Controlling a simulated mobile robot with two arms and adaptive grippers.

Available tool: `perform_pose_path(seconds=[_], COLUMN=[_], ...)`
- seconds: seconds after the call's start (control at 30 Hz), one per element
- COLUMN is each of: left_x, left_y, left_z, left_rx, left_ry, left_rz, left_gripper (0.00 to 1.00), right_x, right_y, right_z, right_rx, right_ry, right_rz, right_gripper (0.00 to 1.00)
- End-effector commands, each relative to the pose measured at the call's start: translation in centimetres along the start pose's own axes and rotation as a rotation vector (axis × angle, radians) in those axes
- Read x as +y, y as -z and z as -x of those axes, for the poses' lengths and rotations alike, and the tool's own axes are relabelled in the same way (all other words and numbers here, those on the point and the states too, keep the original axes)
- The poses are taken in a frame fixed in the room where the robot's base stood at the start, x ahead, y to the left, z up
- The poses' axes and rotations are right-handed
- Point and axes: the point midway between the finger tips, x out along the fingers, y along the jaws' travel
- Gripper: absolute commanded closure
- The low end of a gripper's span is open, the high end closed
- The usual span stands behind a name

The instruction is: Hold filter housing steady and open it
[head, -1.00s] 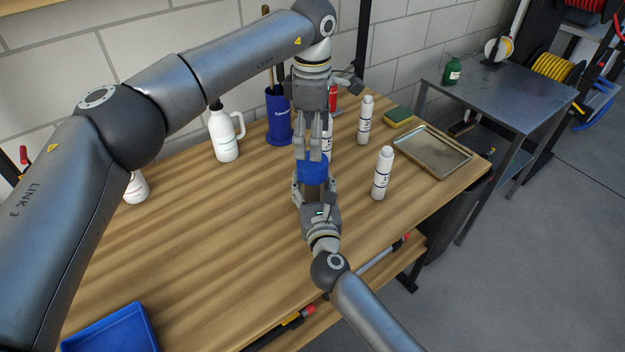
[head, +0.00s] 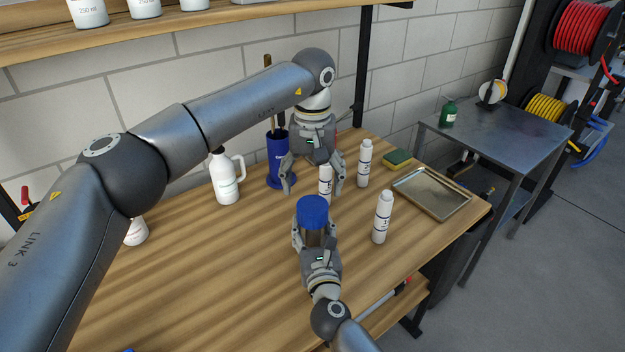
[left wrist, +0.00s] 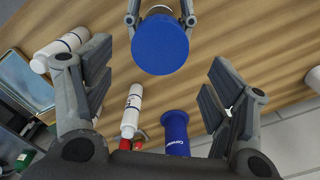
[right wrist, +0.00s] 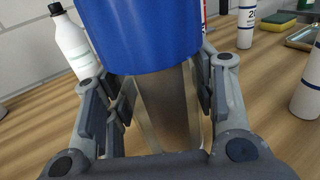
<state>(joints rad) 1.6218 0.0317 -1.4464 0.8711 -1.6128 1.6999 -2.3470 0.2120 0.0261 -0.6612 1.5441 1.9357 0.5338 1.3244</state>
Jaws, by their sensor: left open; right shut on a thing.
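The filter housing has a blue cap (head: 312,211) on top and a brownish see-through body (right wrist: 170,110). It stands upright, and the cap sits on the body. My right gripper (head: 313,240) is shut on the body from the near side, below the cap. The cap fills the top of the right wrist view (right wrist: 143,30). My left gripper (head: 314,187) is open and empty, beyond the cap and apart from it. In the left wrist view the cap (left wrist: 160,45) shows past the spread fingers. The housing's lower end is hidden by my right gripper.
White labelled tubes stand behind (head: 325,185), behind right (head: 364,165) and right (head: 382,217) of the housing. A blue holder (head: 279,160) and a white jug (head: 224,180) stand at the back. A metal tray (head: 432,192) and a sponge (head: 397,159) lie right.

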Motion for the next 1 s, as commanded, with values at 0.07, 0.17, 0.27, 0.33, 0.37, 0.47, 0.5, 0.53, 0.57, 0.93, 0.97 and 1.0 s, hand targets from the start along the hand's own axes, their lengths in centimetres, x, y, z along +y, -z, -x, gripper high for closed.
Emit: perform_pose_path(seconds=[0.07,0.17,0.27,0.33,0.37,0.47,0.5,0.53,0.57,0.93,0.97,1.0], left_x=[0.0,0.0,0.0,-0.1,-0.1,-0.1,-0.1,0.0,0.0,0.0,0.0,0.0], left_y=[0.0,0.0,0.0,0.0,0.0,-0.1,-0.1,-0.1,0.0,0.0,0.0,0.0], left_z=[0.0,-0.1,-0.7,-1.6,-2.0,-3.7,-4.3,-4.8,-5.2,-8.0,-8.0,-8.0], left_rx=[0.000,0.000,-0.001,-0.002,-0.003,-0.003,-0.004,-0.003,-0.002,0.000,0.000,0.000], left_ry=[0.000,0.000,0.000,0.001,0.002,0.001,0.001,0.001,0.001,0.001,0.001,0.001], left_rz=[-0.055,-0.097,-0.114,-0.115,-0.115,-0.114,-0.113,-0.113,-0.113,-0.112,-0.112,-0.112], left_gripper=[0.22,0.22,0.22,0.22,0.22,0.22,0.22,0.22,0.22,0.22,0.22,0.22], right_x=[0.0,0.0,0.0,0.0,0.0,0.0,0.0,0.0,0.0,0.0,0.0,0.0], right_y=[0.1,0.1,0.1,0.1,0.1,0.1,0.1,0.1,0.1,0.1,0.1,0.1], right_z=[0.0,0.0,0.0,0.0,0.0,0.0,0.0,0.0,0.0,0.0,0.0,0.0], right_rx=[0.001,0.002,0.002,0.002,0.002,0.002,0.002,0.002,0.002,0.002,0.002,0.002], right_ry=[0.000,0.000,0.000,0.000,0.000,0.000,0.000,0.000,0.000,0.000,0.000,0.000], right_rz=[0.000,-0.001,-0.001,-0.001,-0.001,-0.001,-0.001,-0.001,-0.001,-0.001,-0.001,-0.001], right_gripper=[1.00,1.00,1.00,1.00,1.00,1.00,1.00,1.00,1.00,1.00,1.00,1.00])
